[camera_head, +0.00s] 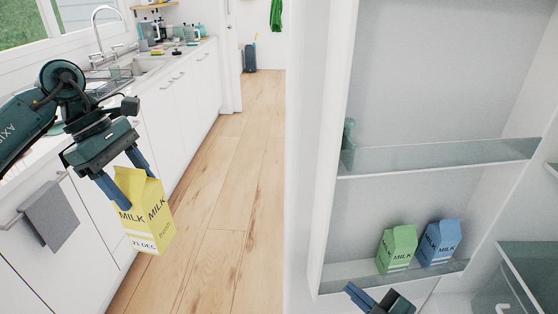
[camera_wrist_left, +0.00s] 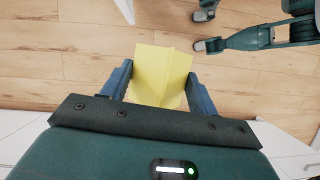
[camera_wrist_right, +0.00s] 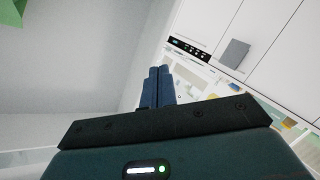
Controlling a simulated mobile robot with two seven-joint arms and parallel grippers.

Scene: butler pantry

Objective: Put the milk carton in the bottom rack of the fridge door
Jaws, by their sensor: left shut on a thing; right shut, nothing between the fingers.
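A yellow milk carton (camera_head: 146,215) hangs upright in my left gripper (camera_head: 126,185), left of the fridge and above the floor. In the left wrist view, the yellow carton (camera_wrist_left: 160,75) sits between the fingers of my left gripper (camera_wrist_left: 157,88). The bottom rack (camera_head: 345,278) of the open fridge door holds a green milk carton (camera_head: 397,248) and a blue milk carton (camera_head: 439,243). Free room shows left of the green carton. My right gripper (camera_head: 360,294) is shut and empty, just below the bottom rack. Its closed fingers also show in the right wrist view (camera_wrist_right: 158,88).
An upper door rack (camera_head: 440,155) holds a greenish item (camera_head: 348,146) at its left end. The counter with a sink (camera_head: 150,66) and white cabinets runs along the left. A grey towel (camera_head: 52,215) hangs on a handle there. The wooden floor (camera_head: 225,190) between is clear.

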